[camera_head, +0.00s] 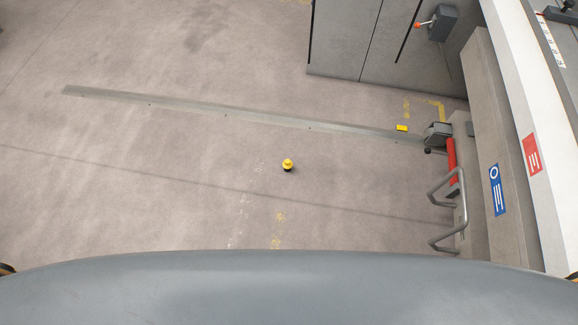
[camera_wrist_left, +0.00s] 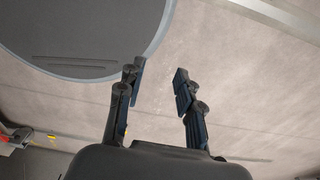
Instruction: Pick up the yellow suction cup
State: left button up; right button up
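The yellow suction cup (camera_head: 287,163) is small, with a domed yellow top and a dark lower part. It stands on the concrete floor in the middle of the head view, clear of other things. My left gripper (camera_wrist_left: 159,74) shows in the left wrist view with its two dark fingers spread apart and nothing between them. It does not show in the head view and is away from the cup. A small yellow bit shows beside its left finger, too little to identify. My right gripper is in neither view.
A flat metal strip (camera_head: 230,112) crosses the floor behind the cup, with a small yellow block (camera_head: 402,128) near its right end. A grey machine cabinet (camera_head: 380,45) stands at the back right. A metal handle (camera_head: 447,210) juts out at the right. Floor around the cup is clear.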

aim_at(287, 164)
jog(key=i+l, duration=0.1)
jog(key=i+j+z, duration=0.1)
jog(key=i, duration=0.35)
jog(key=i+j+z, duration=0.1)
jog(key=i+j, duration=0.25)
jog(key=i+j+z, duration=0.1)
jog(key=i+j, duration=0.2)
jog(key=i, duration=0.2)
